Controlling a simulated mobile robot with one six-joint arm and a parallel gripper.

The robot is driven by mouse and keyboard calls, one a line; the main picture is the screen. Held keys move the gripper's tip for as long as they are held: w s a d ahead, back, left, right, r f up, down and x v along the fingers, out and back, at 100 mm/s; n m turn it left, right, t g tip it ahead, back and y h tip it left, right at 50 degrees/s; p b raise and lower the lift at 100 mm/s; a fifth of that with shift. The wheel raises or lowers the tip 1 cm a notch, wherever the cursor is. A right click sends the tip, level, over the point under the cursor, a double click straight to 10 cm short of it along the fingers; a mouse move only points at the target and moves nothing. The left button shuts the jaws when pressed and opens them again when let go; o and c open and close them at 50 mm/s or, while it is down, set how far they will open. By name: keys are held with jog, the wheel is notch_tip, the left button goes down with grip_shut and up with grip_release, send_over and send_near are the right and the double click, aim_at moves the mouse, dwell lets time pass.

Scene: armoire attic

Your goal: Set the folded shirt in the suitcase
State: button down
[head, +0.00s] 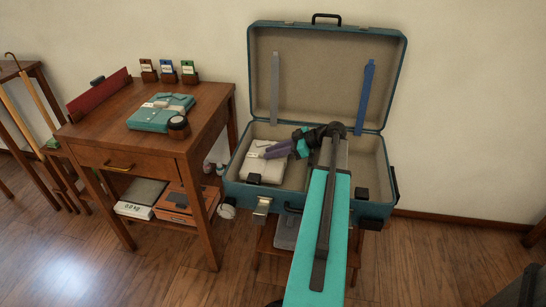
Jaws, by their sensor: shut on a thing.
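The open teal suitcase (386,170) stands on a low wooden stand, with its lid upright against the wall. A cream folded shirt (262,170) is in the left part of the suitcase, inside the rim. Whether it rests fully on the bottom cannot be told. My gripper (268,151) reaches in from the right, low over the case, and is shut on the shirt's upper edge. The fingertips are small and partly hidden. My arm covers the middle of the suitcase.
A wooden desk (105,117) stands left of the suitcase. The suitcase's right part looks mostly bare. A blue strap (367,95) hangs in the lid.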

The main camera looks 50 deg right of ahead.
jog(key=shift+f, duration=0.85)
jog(key=shift+f, duration=0.1)
jog(key=c, duration=1.6)
grip_release()
jog(key=p+v, duration=0.2)
jog(key=v, duration=1)
